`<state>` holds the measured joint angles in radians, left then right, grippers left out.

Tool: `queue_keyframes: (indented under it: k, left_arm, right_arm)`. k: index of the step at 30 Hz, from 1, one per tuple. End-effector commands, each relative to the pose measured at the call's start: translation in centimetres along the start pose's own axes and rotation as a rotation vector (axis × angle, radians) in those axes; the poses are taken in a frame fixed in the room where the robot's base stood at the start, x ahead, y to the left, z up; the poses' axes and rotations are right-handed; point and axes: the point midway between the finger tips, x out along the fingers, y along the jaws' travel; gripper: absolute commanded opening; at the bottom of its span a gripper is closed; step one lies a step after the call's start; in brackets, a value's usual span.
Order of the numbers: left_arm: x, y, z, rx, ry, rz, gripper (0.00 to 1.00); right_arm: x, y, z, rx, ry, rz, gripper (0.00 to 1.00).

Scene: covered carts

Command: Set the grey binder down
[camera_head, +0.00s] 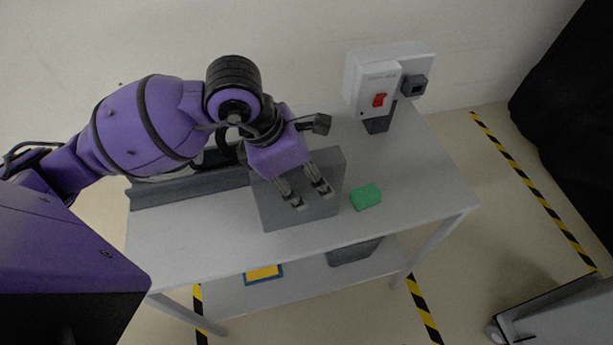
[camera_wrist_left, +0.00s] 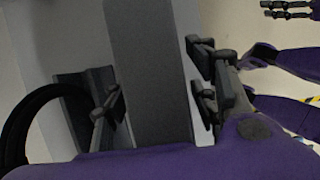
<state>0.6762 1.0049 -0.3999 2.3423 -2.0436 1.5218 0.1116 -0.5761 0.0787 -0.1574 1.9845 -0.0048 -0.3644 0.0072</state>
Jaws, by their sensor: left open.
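The grey binder (camera_head: 287,220) is at the middle of the light grey cart top (camera_head: 200,245), near its front edge. I cannot tell whether its underside rests fully on the top. My left gripper (camera_head: 314,197) is over the binder, with its fingers apart. In the left wrist view the binder (camera_wrist_left: 150,75) shows as a dark grey band between the open fingers of my left gripper (camera_wrist_left: 158,105), with a gap at the left finger. What looks like my right gripper (camera_wrist_left: 287,10) shows small at the top right of the wrist view.
A green block (camera_head: 366,196) lies just right of the binder. A long dark grey holder (camera_head: 185,190) is at the left. A box with a red switch (camera_head: 378,92) stands at the back right. The lower shelf holds a blue-yellow item (camera_head: 263,273) and a dark bin (camera_head: 353,253).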

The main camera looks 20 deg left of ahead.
Motion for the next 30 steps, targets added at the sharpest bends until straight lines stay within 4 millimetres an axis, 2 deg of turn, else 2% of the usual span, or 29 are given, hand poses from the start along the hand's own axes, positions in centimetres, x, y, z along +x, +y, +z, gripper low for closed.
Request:
queue_keyframes:
  k: [9, 15, 21, 30]
  left_arm:
    - [-6.6, 0.2, 0.0, 0.003, -0.001, 0.008, 0.53]
    - [-10.0, 0.1, 0.0, 0.0, 0.001, 0.004, 0.53]
    - [-11.3, 0.0, 0.0, 0.001, 0.001, 0.001, 0.53]
    - [-11.4, 0.0, 0.0, 0.0, 0.001, 0.0, 0.53]
  right_arm:
    - [-0.2, 0.0, -0.3, 0.0, 0.003, -0.001, 0.4]
    - [-0.3, -0.1, -0.5, 0.0, 0.004, -0.003, 0.4]
    - [-0.3, -0.2, -0.5, 0.001, 0.004, -0.004, 0.4]
    - [-0.3, -0.2, -0.4, 0.001, 0.002, -0.004, 0.4]
